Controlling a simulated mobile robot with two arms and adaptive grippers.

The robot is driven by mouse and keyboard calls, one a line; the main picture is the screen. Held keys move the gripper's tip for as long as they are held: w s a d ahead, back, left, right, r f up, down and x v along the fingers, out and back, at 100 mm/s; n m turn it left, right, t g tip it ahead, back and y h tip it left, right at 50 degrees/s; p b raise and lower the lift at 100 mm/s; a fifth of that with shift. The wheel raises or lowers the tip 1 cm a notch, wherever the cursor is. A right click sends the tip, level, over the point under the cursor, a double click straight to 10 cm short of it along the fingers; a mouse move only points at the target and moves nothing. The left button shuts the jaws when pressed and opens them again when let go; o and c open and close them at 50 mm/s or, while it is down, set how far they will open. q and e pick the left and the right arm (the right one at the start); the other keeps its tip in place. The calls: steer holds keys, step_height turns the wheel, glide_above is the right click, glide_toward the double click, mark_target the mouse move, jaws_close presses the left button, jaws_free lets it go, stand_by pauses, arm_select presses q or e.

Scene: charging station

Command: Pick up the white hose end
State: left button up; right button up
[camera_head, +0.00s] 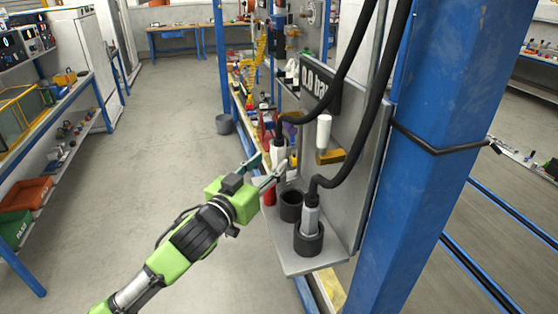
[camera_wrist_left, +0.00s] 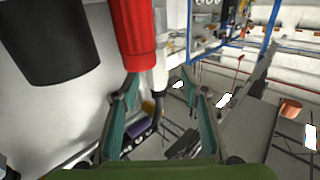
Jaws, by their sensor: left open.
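In the left wrist view, the hose end appears between the teal fingertips (camera_wrist_left: 160,84); contact cannot be told. My right gripper is not in view.
An empty black holder (camera_head: 290,207) stands beside the red one. A grey hose end (camera_head: 311,217) sits in another black holder (camera_head: 309,241) nearer the front. A white cylinder (camera_head: 323,131) stands by the back plate. A blue post (camera_head: 420,150) rises at right; the left floor is clear.

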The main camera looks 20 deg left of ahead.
mark_target(276, 159)
arm_select(q)
steer(key=shift+w+d+r+p, duration=0.1)
steer(key=shift+w+p, duration=0.2)
steer(key=shift+w, duration=0.05)
steer(key=w+p, duration=0.1)
steer(key=w+d, duration=0.1)
steer(key=w, duration=0.1)
steer(key=shift+p, duration=0.4)
steer(key=shift+w+d+f, duration=0.2)
steer(key=shift+w+f, duration=0.1)
steer(key=shift+w, duration=0.3)
steer(key=shift+s, duration=0.1)
steer(key=shift+c, duration=0.7)
jaws_close()
